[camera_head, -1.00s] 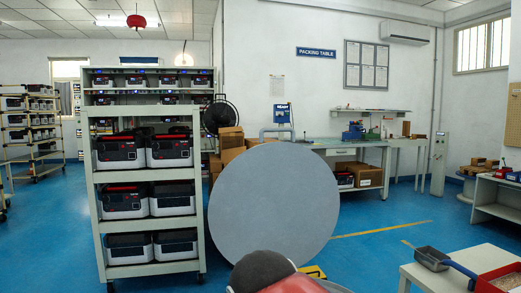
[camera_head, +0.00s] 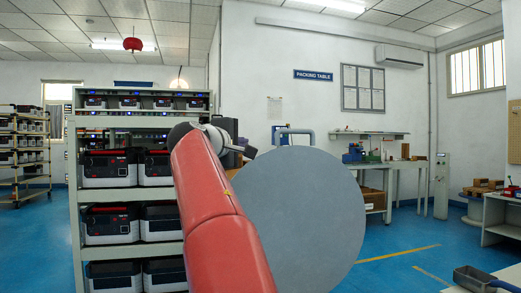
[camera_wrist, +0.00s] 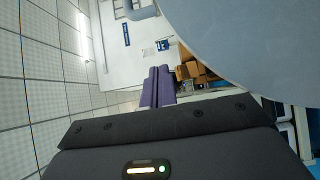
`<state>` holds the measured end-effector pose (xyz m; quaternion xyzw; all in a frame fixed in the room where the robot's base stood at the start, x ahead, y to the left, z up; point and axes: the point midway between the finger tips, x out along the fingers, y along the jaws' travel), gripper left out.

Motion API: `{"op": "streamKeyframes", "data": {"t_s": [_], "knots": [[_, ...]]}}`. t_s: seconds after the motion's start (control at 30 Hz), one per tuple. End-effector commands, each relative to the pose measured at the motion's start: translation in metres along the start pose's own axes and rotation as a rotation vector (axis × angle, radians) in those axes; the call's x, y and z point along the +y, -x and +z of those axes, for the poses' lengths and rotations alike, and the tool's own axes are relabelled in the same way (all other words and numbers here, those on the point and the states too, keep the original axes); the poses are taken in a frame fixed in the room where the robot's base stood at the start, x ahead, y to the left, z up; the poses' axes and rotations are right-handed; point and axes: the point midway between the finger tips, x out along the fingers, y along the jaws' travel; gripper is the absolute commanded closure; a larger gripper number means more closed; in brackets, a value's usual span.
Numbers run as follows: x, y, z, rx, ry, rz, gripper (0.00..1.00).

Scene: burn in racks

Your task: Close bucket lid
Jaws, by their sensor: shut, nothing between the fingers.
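A large round grey lid (camera_head: 305,225) stands up on edge, facing me, in the middle of the head view. In the wrist view its pale curved edge (camera_wrist: 250,40) fills the upper right. My gripper (camera_wrist: 158,70) shows purple fingers pressed together, with nothing between them. In the head view my red arm reaches up in front of the lid's left side, and my gripper (camera_head: 244,150) is partly hidden near the lid's upper left edge. I cannot tell whether it touches the lid. The bucket itself is not visible.
A rack of black and white units (camera_head: 113,168) stands close on the left of my arm. A packing table (camera_head: 375,164) is behind the lid at the wall. A scoop (camera_head: 480,280) lies on a low table at bottom right.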

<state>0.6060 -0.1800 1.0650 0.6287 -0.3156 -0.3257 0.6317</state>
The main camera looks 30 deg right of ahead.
Motion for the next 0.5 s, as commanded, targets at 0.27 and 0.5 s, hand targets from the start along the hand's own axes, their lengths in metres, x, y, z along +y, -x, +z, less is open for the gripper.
{"op": "streamKeyframes", "data": {"t_s": [0.27, 0.5], "knots": [[0.004, -0.045, 0.002, -0.007, 0.003, 0.000, 1.00], [0.004, -0.091, 0.001, -0.005, 0.002, -0.001, 1.00]]}}
